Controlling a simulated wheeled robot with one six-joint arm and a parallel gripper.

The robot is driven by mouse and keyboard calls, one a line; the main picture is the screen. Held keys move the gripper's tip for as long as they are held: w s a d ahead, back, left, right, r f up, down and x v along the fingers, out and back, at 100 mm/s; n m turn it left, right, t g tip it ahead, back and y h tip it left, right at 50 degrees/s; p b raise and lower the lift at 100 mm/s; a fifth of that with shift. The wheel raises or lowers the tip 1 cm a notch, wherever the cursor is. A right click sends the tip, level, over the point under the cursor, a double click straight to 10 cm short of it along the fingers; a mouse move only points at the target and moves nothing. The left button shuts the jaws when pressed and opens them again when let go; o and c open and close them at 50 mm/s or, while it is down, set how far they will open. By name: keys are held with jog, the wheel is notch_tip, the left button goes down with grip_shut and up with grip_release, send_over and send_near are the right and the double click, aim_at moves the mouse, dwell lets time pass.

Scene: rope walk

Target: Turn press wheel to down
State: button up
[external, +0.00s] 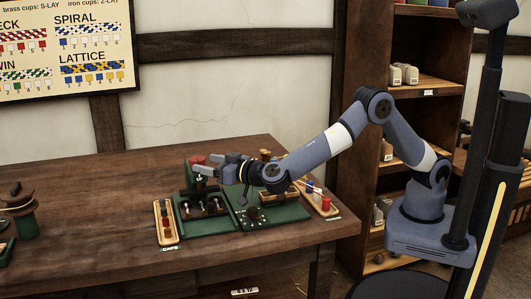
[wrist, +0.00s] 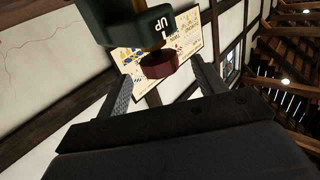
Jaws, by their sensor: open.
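The press wheel (wrist: 160,65) is a small dark red knob in the wrist view, in front of a green press block (wrist: 160,28) with the word UP on it, seen upside down. In the external view the red wheel (external: 197,159) shows at the top of the press on the table, beside my fingers. My gripper (external: 207,164) is open and level, reaching left from the arm. In the wrist view its two fingers (wrist: 162,76) lie on either side of the wheel. I cannot tell whether either finger touches it.
The press stands on a green base (external: 205,222) on the wooden table (external: 120,190). A dark spool (external: 20,210) stands at the far left. Shelves (external: 425,80) rise behind the arm.

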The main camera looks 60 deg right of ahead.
aim_at(203, 163)
jog(key=shift+w+p, duration=0.5)
jog(key=shift+w, duration=1.8)
jog(key=shift+c, duration=0.5)
jog(key=c, duration=0.9)
